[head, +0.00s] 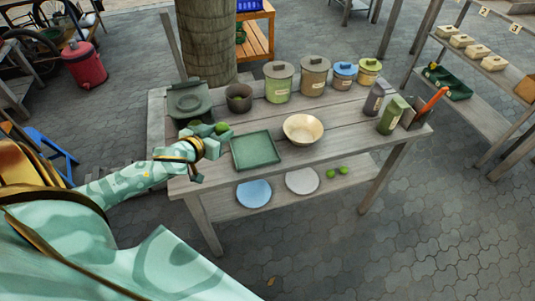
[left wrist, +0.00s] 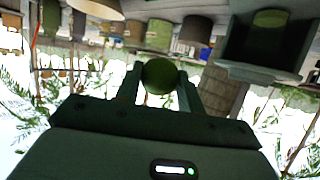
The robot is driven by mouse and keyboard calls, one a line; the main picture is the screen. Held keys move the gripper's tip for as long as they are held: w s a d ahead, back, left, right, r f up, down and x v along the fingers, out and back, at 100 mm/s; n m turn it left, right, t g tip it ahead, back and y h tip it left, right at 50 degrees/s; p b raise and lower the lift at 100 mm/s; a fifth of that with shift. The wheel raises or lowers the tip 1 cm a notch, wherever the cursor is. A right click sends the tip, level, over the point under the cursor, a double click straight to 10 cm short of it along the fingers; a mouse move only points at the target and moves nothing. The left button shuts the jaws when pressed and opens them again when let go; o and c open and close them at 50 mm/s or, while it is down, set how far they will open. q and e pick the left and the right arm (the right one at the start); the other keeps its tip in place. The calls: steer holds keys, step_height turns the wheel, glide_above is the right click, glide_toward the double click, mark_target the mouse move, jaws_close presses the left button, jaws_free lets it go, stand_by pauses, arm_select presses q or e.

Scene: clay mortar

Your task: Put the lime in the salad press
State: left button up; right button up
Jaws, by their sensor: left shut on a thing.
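My left gripper (head: 218,132) is shut on a green lime (head: 222,127), held above the table's left end, just in front of the grey-green press-like object (head: 190,101). The lime also shows between the fingers in the left wrist view (left wrist: 159,76). I take the grey-green object at the table's back left corner to be the salad press; the arm's end and lime are close to its front. It seems to show at the upper right of the left wrist view (left wrist: 262,66), apart from the lime. My right gripper is not in view.
A dark mortar-like bowl (head: 239,98) stands right of the press. A green tray (head: 256,150) and cream bowl (head: 303,129) lie in front. Several canisters (head: 279,82) line the back. Plates (head: 254,194) and two green fruits (head: 343,170) are on the lower shelf.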

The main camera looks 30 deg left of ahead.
arm_select(q)
steer(key=a, duration=0.1)
steer(key=w+a+h, duration=0.1)
steer(key=m, duration=0.1)
steer(key=shift+w+a+f, duration=0.2)
steer(key=shift+a+f, duration=0.1)
steer(key=shift+a, duration=0.1)
steer(key=b, duration=0.6)
glide_above(264, 158)
steer(key=f, duration=0.9)
steer(key=shift+a+f, duration=0.2)
steer(key=shift+a, duration=0.05)
steer(key=shift+w+d+f+b, duration=0.15)
steer(key=shift+f+b, duration=0.15)
steer(key=shift+f, duration=0.55)
steer(key=shift+d+f+b, duration=0.15)
steer(key=shift+f+b, duration=0.1)
steer(key=shift+f, duration=0.55)
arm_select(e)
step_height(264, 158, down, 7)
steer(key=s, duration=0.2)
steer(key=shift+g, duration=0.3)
